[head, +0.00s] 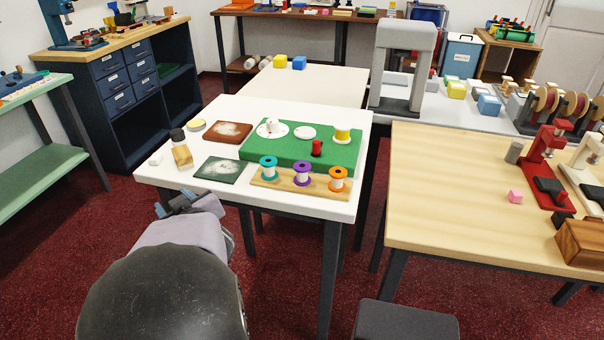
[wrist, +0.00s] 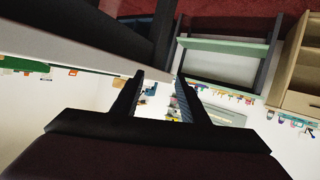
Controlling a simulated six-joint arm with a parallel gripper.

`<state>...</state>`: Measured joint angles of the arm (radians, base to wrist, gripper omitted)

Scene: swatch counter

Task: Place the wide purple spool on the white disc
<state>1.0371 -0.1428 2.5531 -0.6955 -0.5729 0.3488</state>
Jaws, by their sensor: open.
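The purple spool (head: 302,172), with wide flanges and a pale middle, stands on a wooden strip (head: 320,186) at the table's front, between a teal spool (head: 268,167) and an orange spool (head: 338,178). The bare white disc (head: 305,132) lies flat on a green board (head: 262,148) behind them. Another white disc (head: 263,133) to its left bears a small white thing with red. My gripper (head: 175,203) is by the table's front left edge, well left of the spools.
A red spool (head: 317,148) and a yellow spool (head: 342,136) stand on the green board near the bare disc.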

